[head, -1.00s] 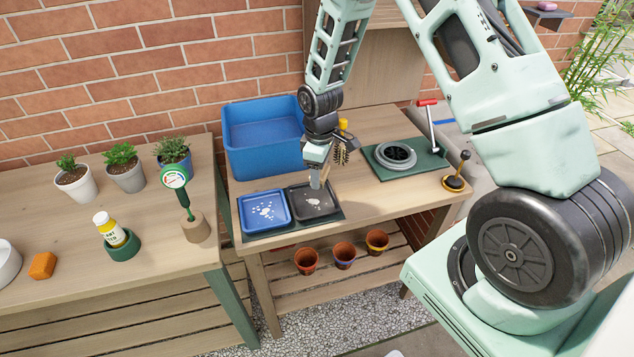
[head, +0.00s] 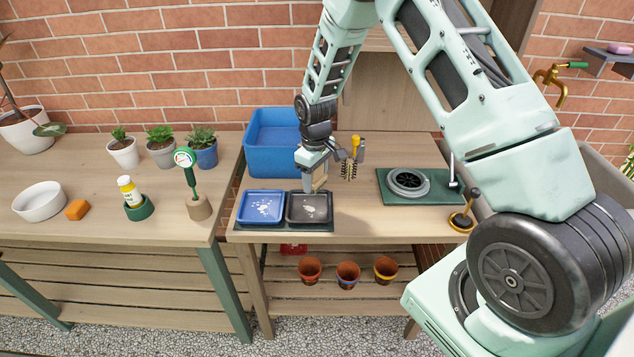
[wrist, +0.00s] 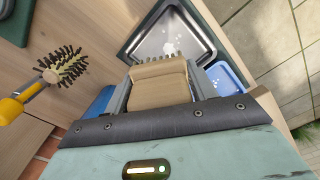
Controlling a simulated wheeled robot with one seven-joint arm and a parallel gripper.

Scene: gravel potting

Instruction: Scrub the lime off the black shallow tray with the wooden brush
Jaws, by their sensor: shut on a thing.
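My gripper (head: 318,184) is shut on the wooden brush (head: 321,178), which is a tan block in the wrist view (wrist: 160,80) with pale bristles at its far end. The black shallow tray (head: 295,216) has whitish lime patches near its middle. The brush hangs over the tray's back part, bristles toward it; I cannot tell whether they touch. In the wrist view the black tray (wrist: 148,40) lies just beyond the bristles, and the brush hides part of it.
A blue shallow tray (head: 245,216) with white patches sits left of the black one. A blue bin (head: 272,160) stands behind.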

